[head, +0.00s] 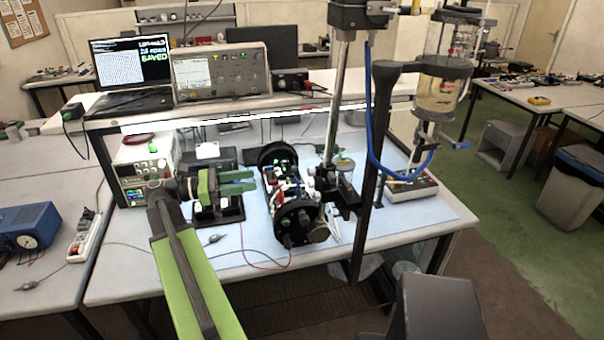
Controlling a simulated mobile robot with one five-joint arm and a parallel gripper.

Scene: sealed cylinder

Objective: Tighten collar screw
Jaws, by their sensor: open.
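My gripper (255,181) is green, with its two fingers pointing right and a gap between them. It is open and seems empty, above the bench and just left of an open cylinder assembly (284,190) in the picture. The assembly has black round end plates and wires and small parts between them. I cannot tell whether the fingertips touch it. A glass cylinder (440,95) with a dark collar band (445,66) hangs at the upper right, apart from my gripper. The collar screw is too small to pick out.
A metal post (338,95) with a dark clamp (340,192) stands right of the assembly. A blue hose (370,120) loops beside a black upright (375,190). A power supply (143,178) stands at the bench's left. A red wire (250,262) lies across the front. The right front benchtop (430,212) is clear.

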